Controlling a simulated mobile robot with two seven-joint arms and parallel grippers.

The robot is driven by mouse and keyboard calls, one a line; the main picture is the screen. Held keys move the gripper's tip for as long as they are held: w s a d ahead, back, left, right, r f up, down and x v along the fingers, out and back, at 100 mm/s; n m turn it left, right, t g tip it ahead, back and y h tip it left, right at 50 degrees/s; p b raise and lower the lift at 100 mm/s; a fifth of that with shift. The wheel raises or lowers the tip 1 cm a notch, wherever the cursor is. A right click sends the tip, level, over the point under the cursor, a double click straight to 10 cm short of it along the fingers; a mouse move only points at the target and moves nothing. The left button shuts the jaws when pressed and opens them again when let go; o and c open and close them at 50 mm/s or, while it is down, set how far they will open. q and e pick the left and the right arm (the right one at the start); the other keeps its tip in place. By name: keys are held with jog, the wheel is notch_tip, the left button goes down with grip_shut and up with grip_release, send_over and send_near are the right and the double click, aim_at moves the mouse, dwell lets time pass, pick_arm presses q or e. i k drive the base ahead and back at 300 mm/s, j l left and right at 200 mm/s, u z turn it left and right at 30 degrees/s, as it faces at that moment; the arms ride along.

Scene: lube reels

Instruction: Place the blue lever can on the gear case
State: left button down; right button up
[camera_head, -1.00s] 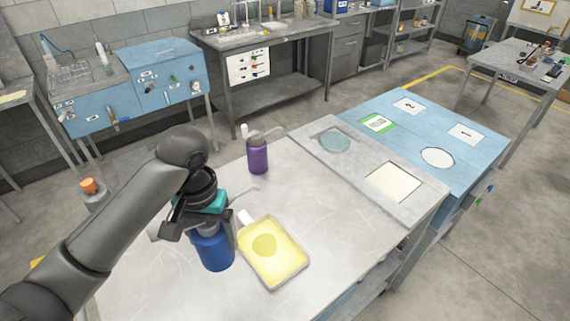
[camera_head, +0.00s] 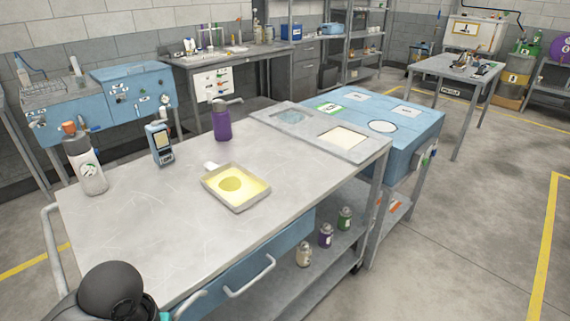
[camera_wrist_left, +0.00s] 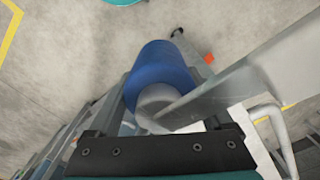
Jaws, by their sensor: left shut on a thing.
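The blue lever can (camera_wrist_left: 160,72) shows in the left wrist view, with its grey top towards the camera. My left gripper (camera_wrist_left: 168,122) is shut on it, and the finger contact is partly hidden. Grey floor shows beyond the can. In the head view only a dark part of my left arm shows at the bottom left; the gripper and can are out of that frame. My right gripper is in neither view. I cannot tell for sure which thing is the gear case.
A farther table (camera_head: 450,68) stands beyond open floor.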

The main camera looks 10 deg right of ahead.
aim_at(408, 122)
jog(key=i+l, duration=0.2)
jog(key=l, duration=0.3)
jog(key=i+l+u, duration=0.1)
jog(key=l, duration=0.45)
jog(key=i+l, duration=0.3)
jog(key=l, duration=0.2)
jog(key=i+l+u, duration=0.1)
jog(key=l, duration=0.45)
jog(key=i+l, duration=0.25)
jog(key=l, duration=0.3)
jog(key=i+l+u, duration=0.1)
jog(key=l, duration=0.45)
jog(key=i+l, duration=0.25)
jog(key=l, duration=0.3)
jog(key=i+l+u, duration=0.15)
jog(key=l, duration=0.4)
jog(key=i+l, duration=0.15)
jog(key=l, duration=0.25)
jog(key=i+l, duration=0.1)
jog(key=l, duration=0.3)
jog(key=i+l+u, duration=0.1)
jog(key=l, duration=0.3)
jog(key=i+l, duration=0.15)
jog(key=l, duration=0.3)
